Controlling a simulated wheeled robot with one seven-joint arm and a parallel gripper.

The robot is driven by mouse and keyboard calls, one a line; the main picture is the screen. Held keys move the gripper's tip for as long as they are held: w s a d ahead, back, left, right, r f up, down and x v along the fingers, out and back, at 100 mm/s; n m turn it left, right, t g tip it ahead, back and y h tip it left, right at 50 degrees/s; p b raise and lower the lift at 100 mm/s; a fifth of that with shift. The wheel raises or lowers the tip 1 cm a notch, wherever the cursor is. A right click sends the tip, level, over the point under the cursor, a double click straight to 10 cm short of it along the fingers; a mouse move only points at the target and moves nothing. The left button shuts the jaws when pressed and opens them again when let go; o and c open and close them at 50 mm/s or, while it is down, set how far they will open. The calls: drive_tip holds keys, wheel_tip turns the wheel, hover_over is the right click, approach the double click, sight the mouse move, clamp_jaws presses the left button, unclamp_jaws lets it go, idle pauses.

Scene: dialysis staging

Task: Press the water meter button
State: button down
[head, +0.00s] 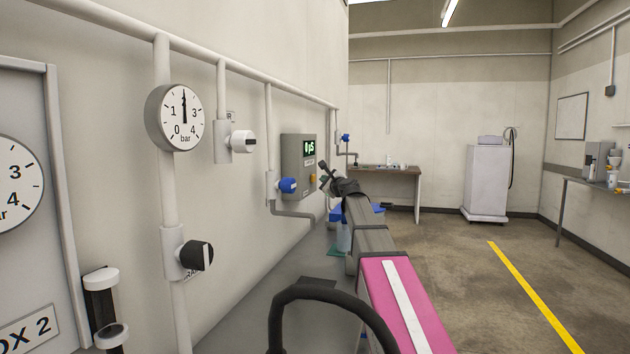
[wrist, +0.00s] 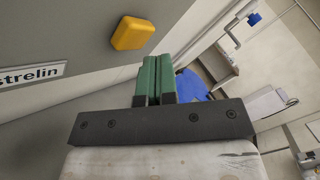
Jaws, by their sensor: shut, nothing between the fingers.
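The water meter (head: 291,150) is a grey wall box with a green lit display, in the middle of the head view. Its yellow button (head: 312,180) shows low on the front, close to my gripper (head: 325,172). In the wrist view the yellow button (wrist: 132,33) stands out from the grey face, above and slightly left of the fingertips. My gripper (wrist: 151,60) has its green fingers shut together with nothing between them. The fingertips appear apart from the button; the exact gap is hard to tell.
A blue-handled valve (head: 287,186) is on the pipe beside the meter. A grey counter (head: 250,300) runs below along the wall. The floor to the right is open.

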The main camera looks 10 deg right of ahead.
drive_tip(key=shift+a, duration=0.1)
drive_tip(key=shift+w+a, duration=0.15)
drive_tip(key=shift+a, duration=0.1)
drive_tip(key=shift+w+a, duration=0.25)
drive_tip(key=shift+a, duration=0.3)
idle(0.9)
drive_tip(key=shift+d, duration=0.1)
idle(0.4)
drive_tip(key=shift+s+d, duration=0.4)
drive_tip(key=shift+d, duration=0.4)
drive_tip(key=d, duration=0.1)
drive_tip(key=s+d, duration=0.1)
drive_tip(key=d, duration=0.1)
drive_tip(key=s+d, duration=0.1)
drive_tip(key=shift+d, duration=0.3)
idle(0.5)
